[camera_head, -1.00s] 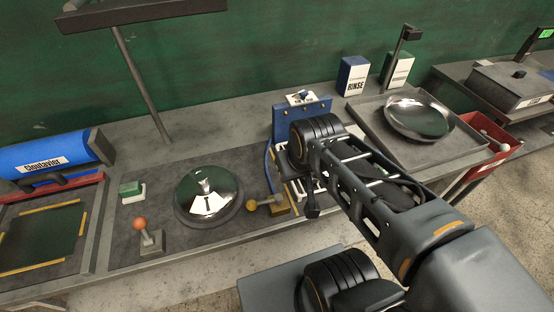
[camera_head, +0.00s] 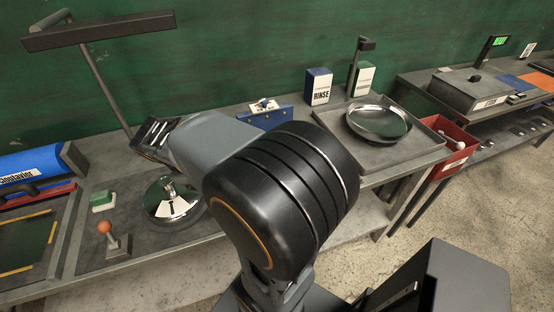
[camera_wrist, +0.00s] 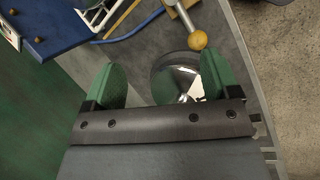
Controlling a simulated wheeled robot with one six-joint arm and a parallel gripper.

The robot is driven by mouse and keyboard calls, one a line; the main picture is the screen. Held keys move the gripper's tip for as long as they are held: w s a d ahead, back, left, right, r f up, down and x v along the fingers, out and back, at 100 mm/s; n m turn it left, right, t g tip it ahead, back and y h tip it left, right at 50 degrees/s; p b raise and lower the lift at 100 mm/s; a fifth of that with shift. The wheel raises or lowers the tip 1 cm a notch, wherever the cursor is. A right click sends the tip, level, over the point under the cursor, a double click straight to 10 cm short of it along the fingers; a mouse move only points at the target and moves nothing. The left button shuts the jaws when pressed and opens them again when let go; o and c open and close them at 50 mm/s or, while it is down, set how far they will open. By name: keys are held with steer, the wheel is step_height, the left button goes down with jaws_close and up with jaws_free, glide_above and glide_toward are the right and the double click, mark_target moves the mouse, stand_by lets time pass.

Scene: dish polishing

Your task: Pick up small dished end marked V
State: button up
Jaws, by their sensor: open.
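A shiny metal dished end (camera_head: 168,212) with a small knob on top sits dome-up on the left workbench, partly hidden by my arm. It also shows in the wrist view (camera_wrist: 174,82), between and beyond my green fingers, with the right finger covering part of it. Another polished dished end (camera_head: 378,123) lies in the grey tray at the right. I cannot read a V on either one. My gripper (camera_wrist: 162,68) is open and empty, apart from the dished end.
A yellow-ball lever (camera_wrist: 197,40) stands beside the dished end. An orange-ball lever (camera_head: 104,228) and a green button (camera_head: 102,201) are to its left. A lamp (camera_head: 100,31) overhangs the bench. A grey tray (camera_head: 424,154), a RINSE box (camera_head: 319,87) and a red bin (camera_head: 456,158) are at right.

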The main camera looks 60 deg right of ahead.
steer(key=w+d+f+n+g+h, duration=0.1)
steer(key=d+n+g+h, duration=0.2)
steer(key=d, duration=0.5)
steer(key=w+d+n+g+h, duration=0.2)
steer(key=d+n+g+h, duration=0.15)
steer(key=d, duration=0.45)
steer(key=shift+m+g+y, duration=0.25)
steer(key=shift+m+y, duration=0.1)
steer(key=p+x, duration=0.1)
steer(key=x, duration=0.6)
steer(key=shift+s+d+f, duration=0.15)
steer(key=shift+s+d, duration=0.1)
steer(key=shift+d, duration=0.05)
steer(key=shift+p+x, duration=0.85)
steer(key=shift+x, duration=2.15)
steer(key=shift+f, duration=0.1)
jaws_close()
steer(key=shift+w, duration=0.1)
